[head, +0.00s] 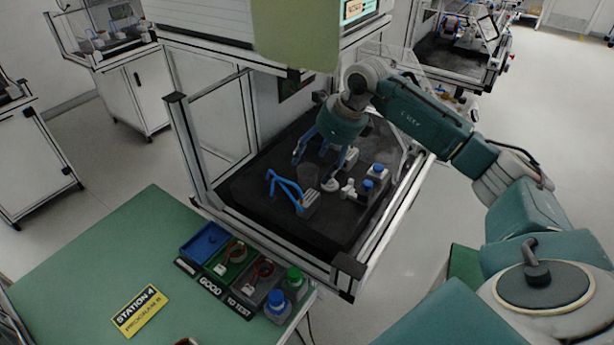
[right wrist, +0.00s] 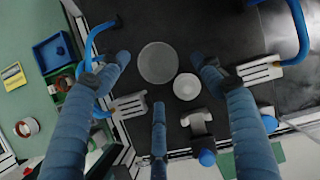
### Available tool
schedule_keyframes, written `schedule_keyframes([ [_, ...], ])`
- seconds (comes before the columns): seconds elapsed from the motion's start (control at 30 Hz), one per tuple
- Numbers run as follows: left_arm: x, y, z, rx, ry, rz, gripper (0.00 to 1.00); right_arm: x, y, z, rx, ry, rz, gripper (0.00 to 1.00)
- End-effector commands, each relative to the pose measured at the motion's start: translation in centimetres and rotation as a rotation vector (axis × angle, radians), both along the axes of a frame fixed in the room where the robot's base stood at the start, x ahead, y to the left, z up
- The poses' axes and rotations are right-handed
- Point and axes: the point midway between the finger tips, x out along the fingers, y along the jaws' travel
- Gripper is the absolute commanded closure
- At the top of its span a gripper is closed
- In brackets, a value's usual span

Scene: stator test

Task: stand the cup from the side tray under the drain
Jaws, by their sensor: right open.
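A grey, see-through cup (head: 307,175) stands upright on the black floor of the test cell. In the right wrist view the cup (right wrist: 158,62) shows from above as a grey circle between my fingers. A small white round part (right wrist: 187,86) is close beside it; I cannot tell whether this is the drain. White fittings (head: 331,185) stand just right of the cup in the head view. My right gripper (head: 322,158) is open above the cup, its blue fingers spread around it in the right wrist view (right wrist: 163,62). My left gripper is out of view. I cannot identify the side tray.
Blue-handled clamps (head: 285,187) (right wrist: 272,66) stand on both sides of the cup. A blue-capped block (head: 376,171) stands to the right. Metal posts frame the cell (head: 190,150). A green table (head: 90,260) with bins and capped bottles is at the lower left.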

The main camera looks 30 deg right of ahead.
Motion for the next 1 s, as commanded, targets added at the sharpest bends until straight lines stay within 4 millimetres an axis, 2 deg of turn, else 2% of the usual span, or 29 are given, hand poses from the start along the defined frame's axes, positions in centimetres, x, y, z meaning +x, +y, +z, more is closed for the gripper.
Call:
schedule_keyframes([
  [0.2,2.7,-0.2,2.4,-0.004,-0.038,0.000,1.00,1.6,1.0,-2.1,0.004,0.006,0.001,0.34],
  [0.3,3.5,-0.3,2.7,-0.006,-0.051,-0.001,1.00,2.0,1.1,-3.5,0.002,0.004,0.001,0.34],
  [0.43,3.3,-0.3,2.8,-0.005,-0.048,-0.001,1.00,2.3,1.2,-4.4,-0.001,0.002,0.001,0.34],
  [0.63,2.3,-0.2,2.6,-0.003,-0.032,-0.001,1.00,2.3,1.2,-4.5,0.000,0.001,0.001,0.34],
  [0.8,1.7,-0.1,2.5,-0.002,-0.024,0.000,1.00,2.3,1.2,-4.4,0.000,0.001,0.001,0.68],
  [0.9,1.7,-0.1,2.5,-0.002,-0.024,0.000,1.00,2.3,1.2,-4.4,-0.001,0.001,0.001,0.75],
  [1.0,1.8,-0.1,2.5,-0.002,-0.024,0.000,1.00,2.3,1.2,-4.4,-0.001,0.001,0.001,0.75],
])
